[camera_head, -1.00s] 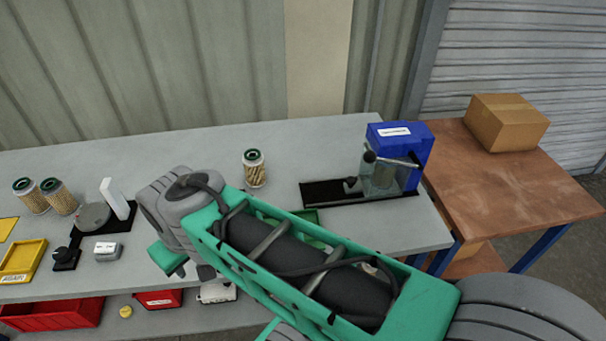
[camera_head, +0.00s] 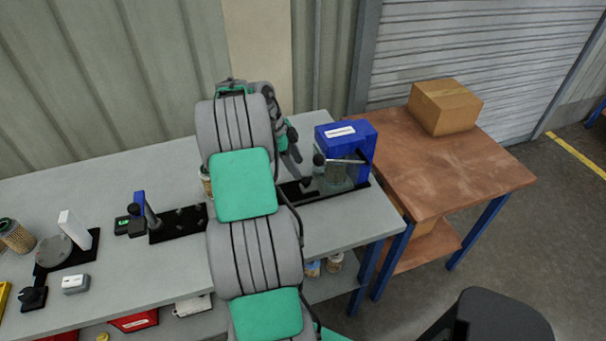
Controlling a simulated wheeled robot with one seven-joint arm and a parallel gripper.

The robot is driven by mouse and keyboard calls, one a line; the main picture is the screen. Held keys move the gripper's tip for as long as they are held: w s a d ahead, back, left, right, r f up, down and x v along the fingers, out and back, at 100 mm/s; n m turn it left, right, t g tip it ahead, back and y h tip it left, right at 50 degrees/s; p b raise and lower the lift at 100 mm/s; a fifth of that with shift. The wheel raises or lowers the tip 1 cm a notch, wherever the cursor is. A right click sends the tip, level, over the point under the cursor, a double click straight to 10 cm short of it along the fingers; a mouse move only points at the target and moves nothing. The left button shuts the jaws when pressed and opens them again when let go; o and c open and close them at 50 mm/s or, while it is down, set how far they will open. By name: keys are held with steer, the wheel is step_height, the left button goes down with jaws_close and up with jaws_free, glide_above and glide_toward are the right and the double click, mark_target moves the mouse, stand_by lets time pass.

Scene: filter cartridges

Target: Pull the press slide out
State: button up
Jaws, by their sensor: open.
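The press stands at the right end of the grey bench, with a blue body (camera_head: 360,136), a white label, a metal lever and a clear guard at its front. Its black base track (camera_head: 345,194) runs left along the bench top. A small dark knob (camera_head: 306,182) shows on the track beside the guard; I take it to be the slide's handle. My gripper (camera_head: 292,157) is open, just left of the press and above the track, its fingers pointing down. It looks empty and apart from the knob. My arm hides the track's left part and most of a filter cartridge (camera_head: 206,181).
A brown table (camera_head: 440,160) with a cardboard box (camera_head: 445,105) adjoins at right. The bench front below the press is clear.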

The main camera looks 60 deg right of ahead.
mark_target(305, 180)
steer(key=x, duration=0.6)
steer(key=shift+p, duration=0.4)
steer(key=shift+c, duration=0.5)
jaws_close()
stand_by(0.4)
